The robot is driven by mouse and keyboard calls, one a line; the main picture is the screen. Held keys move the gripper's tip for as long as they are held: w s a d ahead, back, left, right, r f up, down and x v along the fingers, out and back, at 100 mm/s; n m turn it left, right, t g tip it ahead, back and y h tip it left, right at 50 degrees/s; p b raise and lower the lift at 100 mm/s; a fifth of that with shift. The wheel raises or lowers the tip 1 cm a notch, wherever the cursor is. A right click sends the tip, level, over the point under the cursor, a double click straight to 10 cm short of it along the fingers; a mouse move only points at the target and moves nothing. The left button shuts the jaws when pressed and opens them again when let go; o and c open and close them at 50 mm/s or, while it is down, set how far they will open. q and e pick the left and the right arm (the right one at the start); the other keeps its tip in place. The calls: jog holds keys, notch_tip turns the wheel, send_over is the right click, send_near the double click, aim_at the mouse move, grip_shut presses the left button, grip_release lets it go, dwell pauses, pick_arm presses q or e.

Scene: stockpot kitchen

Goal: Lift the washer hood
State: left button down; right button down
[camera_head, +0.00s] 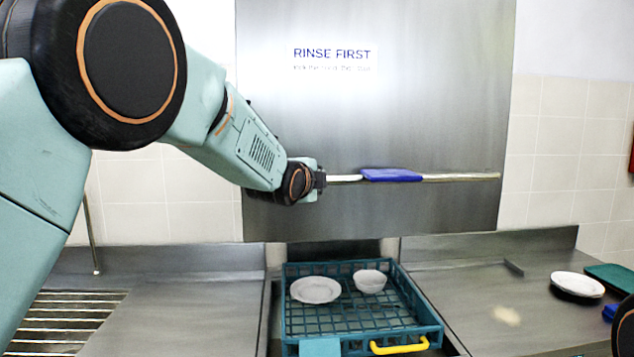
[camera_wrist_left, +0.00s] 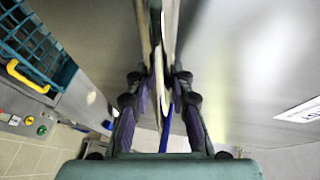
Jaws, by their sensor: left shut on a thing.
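The washer hood (camera_head: 430,110) is a large brushed-steel box front with a "RINSE FIRST" sign, at the top middle of the head view. A long bar handle (camera_head: 460,177) with a blue grip sleeve (camera_head: 391,175) runs across its lower part. My left gripper (camera_head: 322,180) is at the left end of the bar, left of the blue sleeve. In the left wrist view its fingers (camera_wrist_left: 160,88) are shut around the bar. The hood's lower edge is above the dish rack, with an opening under it. My right gripper does not show.
A teal dish rack (camera_head: 436,325) with a yellow handle (camera_head: 400,346) holds a plate (camera_head: 315,290) and a bowl (camera_head: 370,281) below the hood. Steel counters flank it. A white plate (camera_head: 577,284) and a green tray (camera_head: 612,275) are at the right.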

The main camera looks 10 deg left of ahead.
pick_arm(q)
jog(key=shift+r, duration=0.55)
jog(key=c, duration=1.4)
grip_release()
jog(key=shift+w, duration=0.1)
jog(key=shift+o, duration=1.2)
jog(key=shift+f, duration=0.2)
jog(key=s+r, duration=0.2)
jog(key=s, duration=1)
jog(key=shift+a, duration=0.35)
jog(key=shift+r, duration=0.1)
